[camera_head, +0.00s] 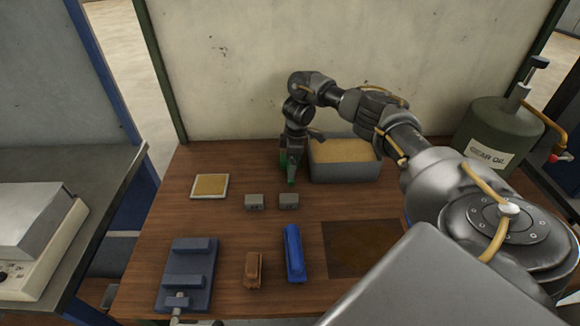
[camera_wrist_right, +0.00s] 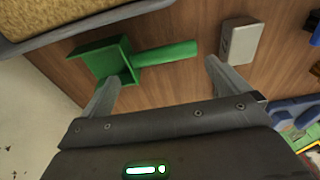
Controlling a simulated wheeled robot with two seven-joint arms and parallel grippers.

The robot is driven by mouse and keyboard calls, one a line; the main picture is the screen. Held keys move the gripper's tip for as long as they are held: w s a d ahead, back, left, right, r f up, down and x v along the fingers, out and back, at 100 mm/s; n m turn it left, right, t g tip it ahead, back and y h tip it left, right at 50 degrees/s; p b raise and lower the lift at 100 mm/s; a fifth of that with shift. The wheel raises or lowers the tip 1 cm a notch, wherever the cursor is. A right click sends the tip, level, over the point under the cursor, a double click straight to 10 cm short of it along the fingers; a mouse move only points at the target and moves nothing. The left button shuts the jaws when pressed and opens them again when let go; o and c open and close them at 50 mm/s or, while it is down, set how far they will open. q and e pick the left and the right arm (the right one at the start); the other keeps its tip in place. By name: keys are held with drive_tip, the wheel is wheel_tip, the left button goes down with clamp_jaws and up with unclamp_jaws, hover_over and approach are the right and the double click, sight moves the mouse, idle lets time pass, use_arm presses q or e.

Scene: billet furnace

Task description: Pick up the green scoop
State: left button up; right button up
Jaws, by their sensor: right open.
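The green scoop (camera_wrist_right: 165,54) lies on the wooden table in the right wrist view, its boxy bowl to the left and its handle pointing right. In the head view only small green parts of the scoop (camera_head: 283,160) show behind my right gripper (camera_head: 291,172), which hides the rest. My right gripper points down at the scoop. In the wrist view the right gripper (camera_wrist_right: 160,74) is open and empty, with one fingertip near the bowl and the other beyond the handle's end. I cannot tell its exact height above the scoop. My left gripper is not in view.
A grey bin of tan grains (camera_head: 345,173) stands just right of the scoop. Two small grey blocks (camera_head: 254,202) (camera_head: 289,201) lie in front. Nearer are a blue object (camera_head: 294,253), a brown one (camera_head: 253,270) and a blue-grey fixture (camera_head: 188,275). A gear oil can (camera_head: 492,140) stands at right.

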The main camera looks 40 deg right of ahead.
drive_tip(key=f, duration=0.2)
drive_tip(key=f+b, duration=0.1)
drive_tip(key=f, duration=0.2)
drive_tip(key=shift+s+a, duration=0.1)
drive_tip(key=shift+s, duration=0.1)
drive_tip(key=shift+w+f, duration=0.1)
drive_tip(key=shift+f, duration=0.1)
drive_tip(key=shift+r, duration=0.1)
drive_tip(key=c, duration=0.8)
drive_tip(key=shift+r, duration=0.15)
